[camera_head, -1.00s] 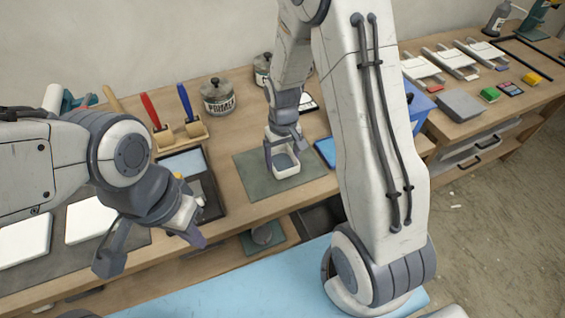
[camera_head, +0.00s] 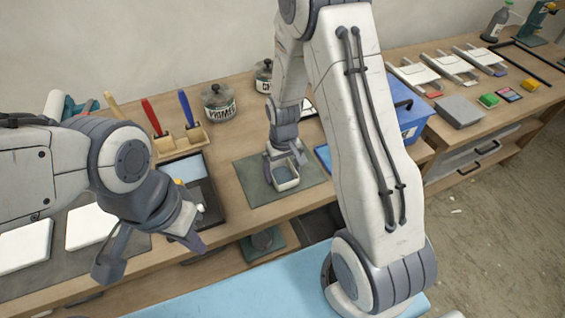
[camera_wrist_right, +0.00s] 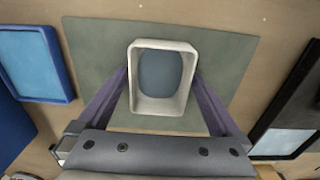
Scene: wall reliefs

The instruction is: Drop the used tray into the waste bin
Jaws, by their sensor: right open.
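A small white tray (camera_head: 287,185) with a grey-blue inside sits on a grey-green mat (camera_head: 250,190) on the bench. It also shows in the right wrist view (camera_wrist_right: 163,105). My right gripper (camera_head: 284,164) is open above the mat, with one finger on each side of the tray. In the right wrist view the fingers (camera_wrist_right: 160,82) flank the tray's side walls; I cannot tell whether they touch. My left gripper (camera_head: 148,252) is open and empty in front of the bench at the left. A blue bin (camera_head: 410,115) stands behind my right arm, partly hidden; I cannot tell whether it is the waste bin.
A dark tray (camera_head: 212,205) lies left of the mat. A blue-edged tray (camera_head: 322,156) lies right of it, partly hidden. A tool holder (camera_head: 182,142) and a lidded can (camera_head: 219,103) stand behind. White panels (camera_head: 25,245) lie at the left.

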